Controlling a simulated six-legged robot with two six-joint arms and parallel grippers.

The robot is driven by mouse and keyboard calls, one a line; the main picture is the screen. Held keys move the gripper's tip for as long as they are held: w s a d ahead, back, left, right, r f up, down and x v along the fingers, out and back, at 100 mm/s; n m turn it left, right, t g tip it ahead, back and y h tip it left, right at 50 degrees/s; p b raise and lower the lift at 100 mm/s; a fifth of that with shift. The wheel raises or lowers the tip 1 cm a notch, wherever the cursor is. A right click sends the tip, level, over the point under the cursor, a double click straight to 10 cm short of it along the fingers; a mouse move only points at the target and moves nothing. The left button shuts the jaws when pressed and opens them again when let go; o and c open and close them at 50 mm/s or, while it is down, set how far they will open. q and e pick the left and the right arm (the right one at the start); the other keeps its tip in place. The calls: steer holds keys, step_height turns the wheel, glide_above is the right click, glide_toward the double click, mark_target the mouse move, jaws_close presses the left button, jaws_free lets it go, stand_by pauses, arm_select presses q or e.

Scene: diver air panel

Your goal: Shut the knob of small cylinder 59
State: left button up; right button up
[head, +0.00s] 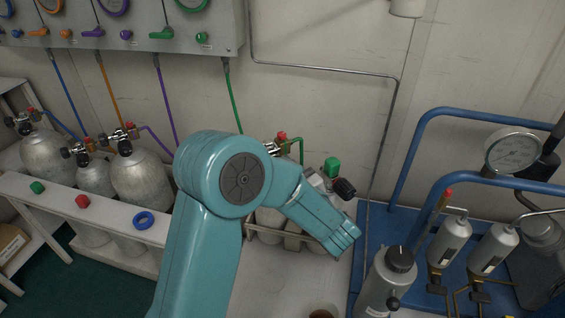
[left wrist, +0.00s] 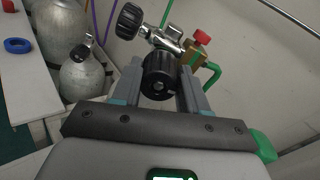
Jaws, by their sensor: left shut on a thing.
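In the left wrist view, the two fingers of my left gripper (left wrist: 160,73) stand on either side of a ribbed black knob (left wrist: 158,83) and are shut on it. The knob sits on a metal valve (left wrist: 165,40), which has a second black knob (left wrist: 128,20) at its upper left. A brass fitting with a red cap (left wrist: 202,37) and a green hose joins this valve. I cannot read any cylinder number.
Several grey cylinders (head: 140,178) stand in a white rack at left, with a blue ring (head: 144,220) on its rail. A gauge panel (head: 120,30) hangs above. Blue rails (head: 425,125) stand at right.

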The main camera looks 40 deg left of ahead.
arm_select(q)
steer(key=shift+m+p, duration=0.5)
steer(key=shift+m, duration=0.3)
steer(key=o, duration=1.1)
steer(key=shift+c, duration=0.2)
steer(key=v, duration=1.6)
steer(key=shift+d, duration=0.15)
